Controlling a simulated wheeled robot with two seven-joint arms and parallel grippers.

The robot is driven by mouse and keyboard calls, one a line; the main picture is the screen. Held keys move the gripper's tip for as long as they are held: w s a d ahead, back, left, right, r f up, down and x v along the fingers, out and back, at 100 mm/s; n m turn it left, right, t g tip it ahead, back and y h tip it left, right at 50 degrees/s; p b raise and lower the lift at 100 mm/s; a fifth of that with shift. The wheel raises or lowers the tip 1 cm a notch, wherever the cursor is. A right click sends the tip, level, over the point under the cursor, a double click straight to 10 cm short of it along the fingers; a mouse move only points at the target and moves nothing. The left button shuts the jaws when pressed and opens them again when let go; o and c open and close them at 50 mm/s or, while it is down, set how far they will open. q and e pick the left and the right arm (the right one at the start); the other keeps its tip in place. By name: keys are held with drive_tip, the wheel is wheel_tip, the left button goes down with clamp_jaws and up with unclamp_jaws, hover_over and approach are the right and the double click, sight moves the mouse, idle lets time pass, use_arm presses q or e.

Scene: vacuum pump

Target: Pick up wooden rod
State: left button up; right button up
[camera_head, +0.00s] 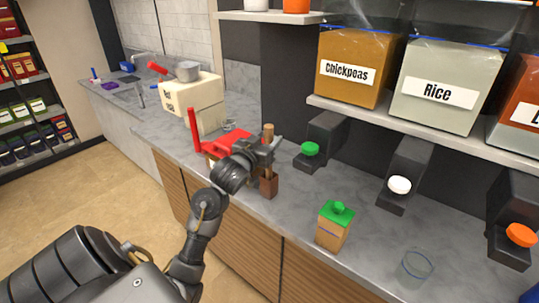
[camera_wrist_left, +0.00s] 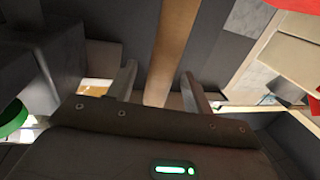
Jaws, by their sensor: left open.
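The wooden rod (camera_head: 268,132) stands upright in a small brown holder (camera_head: 268,185) on the grey counter. Its lower end is hidden in the holder. My left gripper (camera_head: 268,149) is at the upper part of the rod, below its top end. In the left wrist view, the rod (camera_wrist_left: 172,48) runs between the two spread fingers of the left gripper (camera_wrist_left: 160,88), with a gap on each side. The left gripper is open. My right gripper is not in view.
A red object (camera_head: 224,141) and a cream machine (camera_head: 193,97) stand left of the rod. A carton with a green cap (camera_head: 334,225) and a clear glass (camera_head: 416,264) stand to the right. Dispensers with a green knob (camera_head: 309,149) and a white knob (camera_head: 400,184) hang behind.

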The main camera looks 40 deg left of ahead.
use_arm(q)
drive_tip(key=shift+w+a, duration=0.1)
drive_tip(key=shift+w, duration=0.5)
drive_tip(key=shift+s, duration=0.1)
clamp_jaws()
